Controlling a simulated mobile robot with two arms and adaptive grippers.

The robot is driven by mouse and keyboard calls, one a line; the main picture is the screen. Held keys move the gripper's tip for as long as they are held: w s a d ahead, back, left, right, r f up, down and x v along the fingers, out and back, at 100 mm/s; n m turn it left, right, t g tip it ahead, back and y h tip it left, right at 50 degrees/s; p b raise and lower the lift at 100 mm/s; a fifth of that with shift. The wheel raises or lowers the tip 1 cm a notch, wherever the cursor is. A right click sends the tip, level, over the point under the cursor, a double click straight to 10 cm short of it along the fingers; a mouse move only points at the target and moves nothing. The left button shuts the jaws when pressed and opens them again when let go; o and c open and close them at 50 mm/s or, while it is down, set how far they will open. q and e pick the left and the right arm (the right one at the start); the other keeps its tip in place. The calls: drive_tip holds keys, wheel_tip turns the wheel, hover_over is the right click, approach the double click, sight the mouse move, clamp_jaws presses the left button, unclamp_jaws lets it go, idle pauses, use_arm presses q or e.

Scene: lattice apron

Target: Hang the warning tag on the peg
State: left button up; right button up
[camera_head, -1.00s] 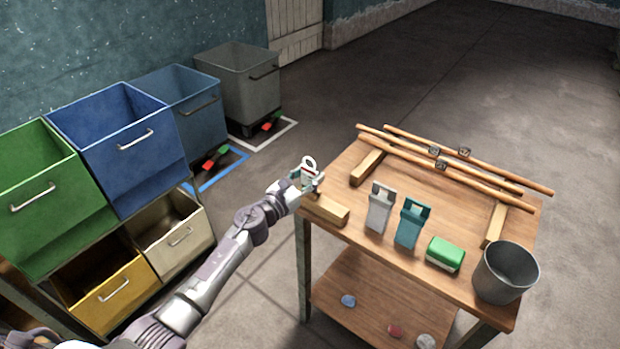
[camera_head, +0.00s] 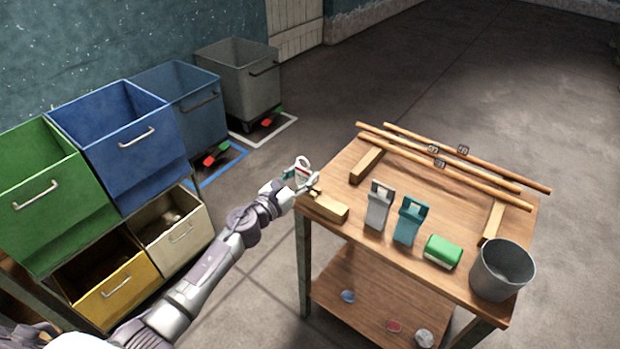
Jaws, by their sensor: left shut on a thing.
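The warning tag (camera_head: 302,164) is a small white piece with a ring-shaped top and a trace of red. My left gripper (camera_head: 297,181) is shut on it, at the table's near left corner. A wooden block (camera_head: 330,207) lies on that corner, just right of and below the gripper. A small stub shows at the block's left end, close to the tag; it may be the peg, partly hidden by the gripper. I cannot tell whether the tag touches it. My right gripper is not in view.
The wooden table (camera_head: 400,259) carries a grey clip (camera_head: 378,208), a teal clip (camera_head: 409,222), a green-and-white block (camera_head: 443,252), a metal bucket (camera_head: 502,272) and long rods (camera_head: 450,170) on supports. Bins stand at the left, including a blue one (camera_head: 125,160).

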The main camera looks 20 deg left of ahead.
sight(302, 176)
use_arm(q)
drive_tip(key=shift+v, duration=2.75)
